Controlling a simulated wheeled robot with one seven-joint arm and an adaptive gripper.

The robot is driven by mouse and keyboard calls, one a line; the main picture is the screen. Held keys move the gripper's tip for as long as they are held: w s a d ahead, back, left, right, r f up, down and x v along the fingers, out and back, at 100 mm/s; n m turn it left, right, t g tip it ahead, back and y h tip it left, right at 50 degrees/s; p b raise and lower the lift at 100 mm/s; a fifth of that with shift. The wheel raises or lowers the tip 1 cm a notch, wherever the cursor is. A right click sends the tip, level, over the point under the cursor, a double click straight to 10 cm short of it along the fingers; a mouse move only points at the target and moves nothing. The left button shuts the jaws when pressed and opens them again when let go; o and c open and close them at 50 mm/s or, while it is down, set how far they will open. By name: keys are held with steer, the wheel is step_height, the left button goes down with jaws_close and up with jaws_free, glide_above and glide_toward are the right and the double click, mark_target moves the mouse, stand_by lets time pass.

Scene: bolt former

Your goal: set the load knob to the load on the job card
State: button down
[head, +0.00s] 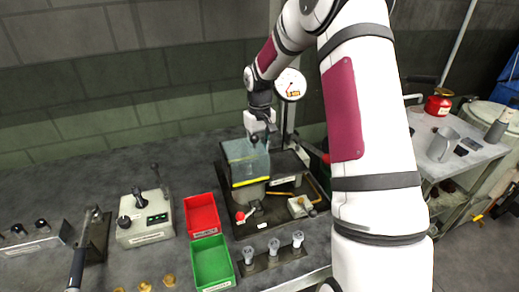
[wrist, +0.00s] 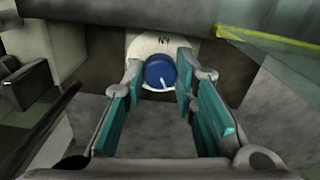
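The load knob (wrist: 160,74) is a blue round knob with a white pointer line, on a pale plate marked kN (wrist: 163,43) in the wrist view. The pointer slants toward the lower right of the picture; no scale numbers can be read. My gripper (wrist: 158,88) is open, with its teal-padded fingers either side of the knob. I cannot tell whether either pad touches it. In the head view my gripper (head: 258,136) is at the top of the clear guard, and the knob cannot be made out. I cannot identify the job card.
The clear guard (head: 247,160) has a yellow edge, which also crosses the wrist view (wrist: 270,38) at upper right. A round gauge (head: 291,84) stands behind my arm. Red (head: 202,214) and green (head: 212,262) bins and a grey control box (head: 146,217) stand to the left.

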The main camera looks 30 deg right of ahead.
steer(key=shift+m, duration=0.3)
steer(key=m+b, duration=0.2)
steer(key=m, duration=0.3)
steer(key=shift+m, duration=0.3)
steer(key=m+b, duration=0.1)
steer(key=m, duration=0.4)
steer(key=shift+m, duration=0.4)
stand_by(0.3)
steer(key=c, duration=1.3)
jaws_free()
step_height(320, 180, up, 12)
